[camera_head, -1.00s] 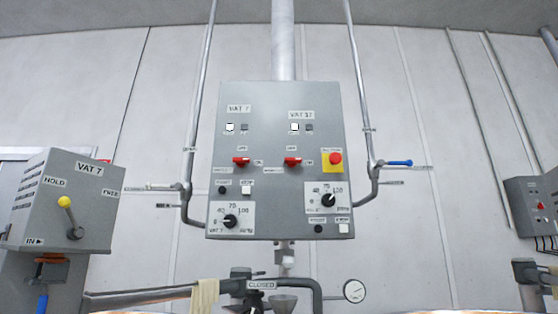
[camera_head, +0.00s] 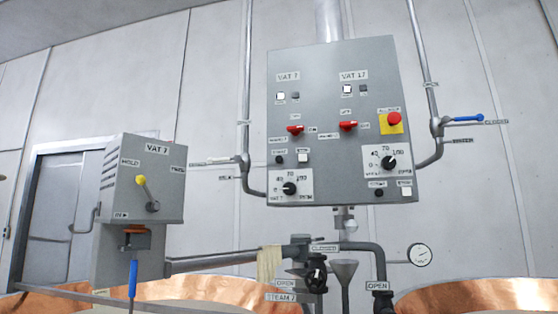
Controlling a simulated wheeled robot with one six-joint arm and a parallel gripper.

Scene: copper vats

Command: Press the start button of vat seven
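A grey control panel (camera_head: 335,115) hangs on the wall, right of the picture's middle. Its left column is labelled VAT 7 and its right column VAT 17. Low in the VAT 7 column, a small round black button (camera_head: 280,159) sits left of a white square button (camera_head: 302,157). Their small labels are too blurred to read surely now. Above them is a red selector switch (camera_head: 294,128), and below them a black dial (camera_head: 289,188). The VAT 17 column has a similar black button (camera_head: 379,193) and white button (camera_head: 405,191). My gripper is not in view.
Pipes, a gauge (camera_head: 420,254), a hanging cloth (camera_head: 269,265) and copper vat rims (camera_head: 475,296) lie below the panel. A red button (camera_head: 394,118) on yellow is at panel right.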

